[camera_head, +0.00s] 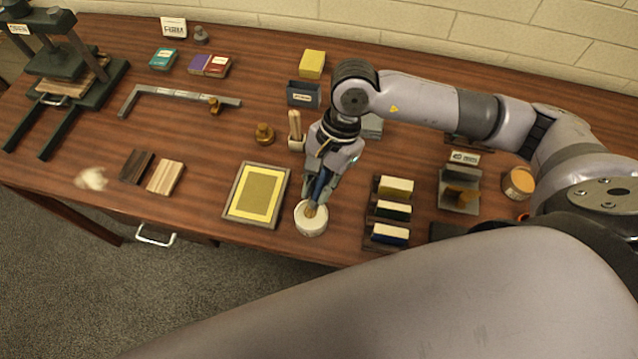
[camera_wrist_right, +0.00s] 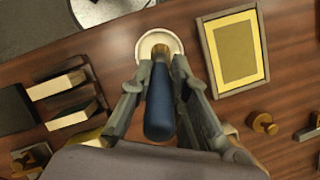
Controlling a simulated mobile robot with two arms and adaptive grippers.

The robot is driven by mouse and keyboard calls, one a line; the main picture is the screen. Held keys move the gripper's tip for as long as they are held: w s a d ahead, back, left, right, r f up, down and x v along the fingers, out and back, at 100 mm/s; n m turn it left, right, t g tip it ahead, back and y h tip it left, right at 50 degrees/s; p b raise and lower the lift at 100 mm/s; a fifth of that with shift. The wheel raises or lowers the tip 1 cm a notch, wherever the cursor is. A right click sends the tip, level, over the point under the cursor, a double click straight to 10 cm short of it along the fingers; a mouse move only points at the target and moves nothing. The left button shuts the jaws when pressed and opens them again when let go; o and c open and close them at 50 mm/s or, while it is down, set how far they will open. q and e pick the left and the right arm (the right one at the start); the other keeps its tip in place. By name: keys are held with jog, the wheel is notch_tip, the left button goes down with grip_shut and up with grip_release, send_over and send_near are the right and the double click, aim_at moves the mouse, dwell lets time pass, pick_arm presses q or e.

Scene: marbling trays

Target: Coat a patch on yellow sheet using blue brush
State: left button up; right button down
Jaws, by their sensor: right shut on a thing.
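My right gripper (camera_head: 318,185) is shut on the blue brush (camera_head: 320,184), whose handle points up between the fingers. In the right wrist view the blue handle (camera_wrist_right: 159,105) lies between the gripper's two fingers (camera_wrist_right: 158,70). The brush's tip is down at a round white pot (camera_head: 311,226), over or inside its opening; how deep I cannot tell. The pot's pale rim also shows in the right wrist view (camera_wrist_right: 143,47). The yellow sheet (camera_head: 237,203) lies in a grey-framed tray left of the pot, with a darker inner rectangle. My left gripper is not in view.
A rack of blocks (camera_head: 387,237) stands right of the pot, close to the gripper. A holder with pale sticks (camera_head: 296,144) and a brass weight (camera_head: 264,134) are behind. A dark press (camera_head: 68,75) stands at the far left.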

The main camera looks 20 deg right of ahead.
aim_at(319, 181)
jog(key=shift+f+b, duration=0.65)
jog(key=shift+b, duration=0.1)
dwell(0.8)
jog(key=shift+f+b, duration=0.1)
jog(key=shift+b, duration=0.4)
dwell(1.9)
jog(key=shift+r+p, duration=0.4)
jog(key=shift+r, duration=0.55)
jog(key=shift+r+p, duration=0.95)
jog(key=shift+r, duration=1.7)
